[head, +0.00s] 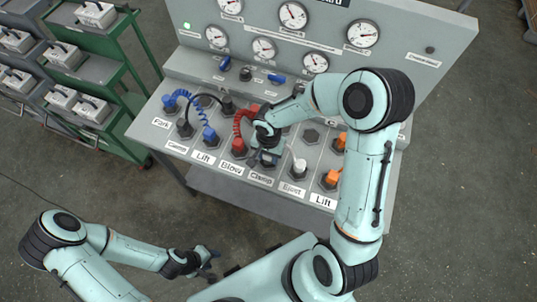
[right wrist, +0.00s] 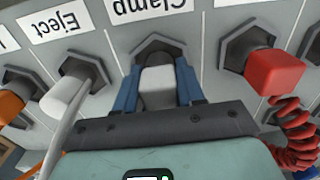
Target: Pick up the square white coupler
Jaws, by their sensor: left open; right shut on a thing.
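The square white coupler (right wrist: 158,88) is between the two blue fingers of my right gripper (right wrist: 160,95) in the right wrist view. It stands at the dark hexagonal port (right wrist: 158,46) under the "Clamp" label. I cannot tell whether it is seated or slightly lifted. In the head view my right gripper (head: 267,160) is over the "Clamp" port and hides the coupler. My right gripper is shut on it. My left gripper (head: 208,258) is open and empty, low in front of the panel and apart from it.
A red square coupler (right wrist: 272,72) with a coiled hose sits at "Blow". A white coupler (right wrist: 62,97) with a white hose sits at "Eject". Orange (head: 331,179) and blue (head: 209,134) couplers are also on the panel (head: 325,157). A green cart (head: 105,75) stands at the left.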

